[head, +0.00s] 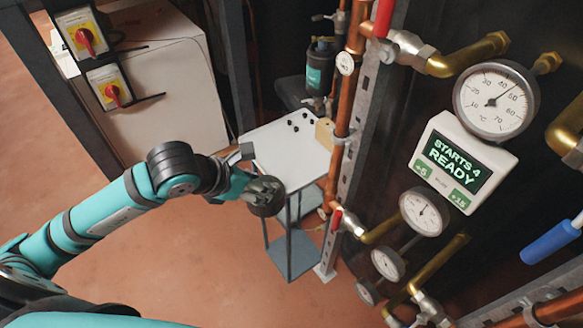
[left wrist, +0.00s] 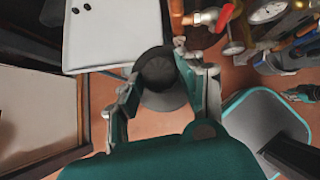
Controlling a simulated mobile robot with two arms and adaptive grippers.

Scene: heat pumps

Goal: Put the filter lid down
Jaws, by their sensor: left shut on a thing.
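The filter lid (head: 266,198) is a dark, round, ribbed cap. My left gripper (head: 245,185) is shut on it and holds it in the air at the near left edge of a small white-topped table (head: 290,155). In the left wrist view the lid (left wrist: 162,82) sits between the two fingers, and the white table top (left wrist: 115,35) lies beyond it. The dark filter body (head: 318,72) with a teal label stands behind the table among the pipes. My right gripper is not seen in the head view.
Several small black parts (head: 293,128) and a beige piece (head: 324,133) lie at the table's far side; its near part is clear. Copper pipes (head: 346,110) and a metal post run along the table's right. A white cabinet (head: 165,95) stands behind left.

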